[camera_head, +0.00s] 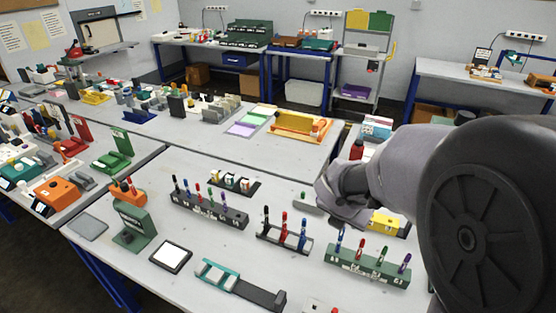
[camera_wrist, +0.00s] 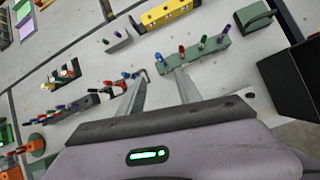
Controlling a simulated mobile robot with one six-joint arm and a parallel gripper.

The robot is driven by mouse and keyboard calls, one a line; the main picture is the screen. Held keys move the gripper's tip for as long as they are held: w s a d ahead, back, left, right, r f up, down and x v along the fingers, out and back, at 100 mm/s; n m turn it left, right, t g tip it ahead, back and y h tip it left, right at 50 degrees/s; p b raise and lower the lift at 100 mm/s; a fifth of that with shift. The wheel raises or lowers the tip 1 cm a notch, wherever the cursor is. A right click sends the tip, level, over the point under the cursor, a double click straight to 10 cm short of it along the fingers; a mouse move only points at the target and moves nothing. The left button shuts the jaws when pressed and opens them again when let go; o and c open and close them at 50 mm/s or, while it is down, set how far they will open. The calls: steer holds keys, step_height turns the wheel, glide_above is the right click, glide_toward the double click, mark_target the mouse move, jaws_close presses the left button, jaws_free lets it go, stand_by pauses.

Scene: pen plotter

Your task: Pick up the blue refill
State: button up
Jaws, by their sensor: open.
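One blue piece (camera_head: 302,233) is at the right end of a dark rack (camera_head: 272,238) beside a black and a red one. The other blue piece (camera_head: 340,239) is at the left end of a green block (camera_head: 350,264), beside red, green and purple ones; it also shows in the wrist view (camera_wrist: 158,58). My gripper (camera_wrist: 160,78) is open and empty above the table. In the wrist view its fingers point toward the gap between the dark rack and green block. The head view hides the fingertips behind my arm.
A longer dark rack (camera_head: 210,212) with several pens stands to the left. A teal and grey tool (camera_head: 240,285) and a white-topped pad (camera_head: 171,255) lie in front. A yellow block (camera_wrist: 167,13) stands behind the green block. Bare tabletop lies between the racks.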

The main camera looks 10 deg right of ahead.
step_height(320, 180, down, 3)
steer(key=w+n+b, duration=0.1)
steer(key=w+n, duration=0.1)
steer(key=n, duration=0.1)
steer(key=b, duration=0.6)
glide_above(341, 234)
steer(key=s+a, duration=0.1)
steer(key=s, duration=0.1)
step_height(341, 234, down, 8)
steer(key=shift+m, duration=0.3)
steer(key=b+x, duration=0.2)
steer(key=x, duration=0.3)
steer(key=shift+w+f+b, duration=0.1)
steer(key=shift+f+b, duration=0.15)
steer(key=shift+b, duration=0.15)
steer(key=shift+w+f, duration=0.1)
steer(key=shift+w, duration=0.15)
steer(key=shift+s+r, duration=0.1)
steer(key=shift+r, duration=0.1)
steer(key=shift+c, duration=0.4)
jaws_close()
